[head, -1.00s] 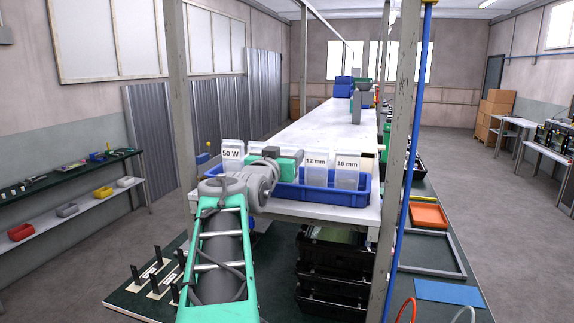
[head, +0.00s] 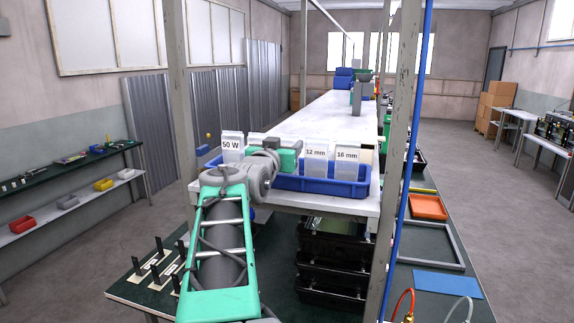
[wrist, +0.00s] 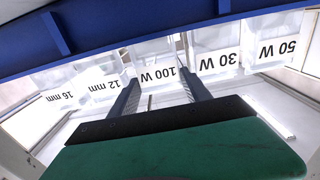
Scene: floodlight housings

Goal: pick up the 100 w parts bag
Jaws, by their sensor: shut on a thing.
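The 100 W parts bag (wrist: 158,76) is a clear bag with a white label, upside down in the wrist view. It stands in a row between the 12 mm bag (wrist: 102,86) and the 30 W bag (wrist: 218,60). My gripper (wrist: 160,92) is shut on the 100 W bag, one dark finger at each side of it. In the head view my green gripper body (head: 287,158) is over the blue bin (head: 318,186) at the near end of the white bench. The wrist hides the 100 W bag there.
The 50 W bag (head: 231,146) stands left of my wrist, and the 16 mm bag (head: 346,165) stands at the right of the bin. Grey posts (head: 398,130) rise on both sides of the bench. The bench top (head: 318,120) behind the bin is largely clear.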

